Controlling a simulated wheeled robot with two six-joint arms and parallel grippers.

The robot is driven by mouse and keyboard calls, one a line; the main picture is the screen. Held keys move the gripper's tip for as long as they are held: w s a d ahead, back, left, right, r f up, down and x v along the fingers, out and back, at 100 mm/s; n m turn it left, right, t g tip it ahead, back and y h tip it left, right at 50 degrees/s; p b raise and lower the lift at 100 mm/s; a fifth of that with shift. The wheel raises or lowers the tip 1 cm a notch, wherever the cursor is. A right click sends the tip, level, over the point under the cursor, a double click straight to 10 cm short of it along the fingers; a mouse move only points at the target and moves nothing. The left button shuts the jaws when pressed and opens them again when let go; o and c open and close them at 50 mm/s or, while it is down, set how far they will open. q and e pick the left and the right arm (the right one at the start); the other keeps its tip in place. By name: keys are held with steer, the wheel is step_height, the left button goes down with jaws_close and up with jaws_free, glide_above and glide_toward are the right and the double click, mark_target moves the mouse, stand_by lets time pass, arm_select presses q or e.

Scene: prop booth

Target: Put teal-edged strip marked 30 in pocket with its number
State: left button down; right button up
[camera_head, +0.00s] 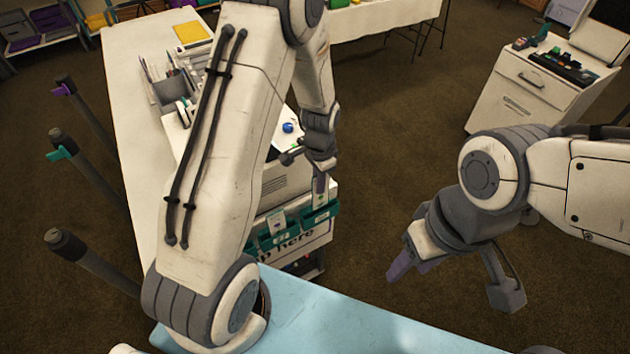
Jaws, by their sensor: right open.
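Teal pockets (279,239) line the top of a white panel lettered "here" at the table's near end. A pale strip (277,219) stands in one pocket. Another pale strip (320,198) with a greenish lower part stands upright at the right-hand pocket, just under a finger of my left gripper (305,170). That gripper's fingers look spread apart; whether one touches the strip I cannot tell. The numbers are too small to read. My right gripper (452,281) is open and empty over the floor, well right of the pockets. My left arm hides part of the table and the panel.
A long white table (130,95) carries a file rack, a yellow pad (191,33) and a blue round object (288,128). Dark posts (85,110) stand along its left. A light blue surface (340,325) lies in front. A white cabinet (525,95) is far right; carpet between is clear.

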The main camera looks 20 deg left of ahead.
arm_select(q)
steer(key=shift+f, duration=0.1)
stand_by(0.3)
steer(key=shift+f, duration=0.2)
steer(key=shift+f+b, duration=2.5)
steer(key=shift+f, duration=0.6)
steer(key=c, duration=1)
jaws_free()
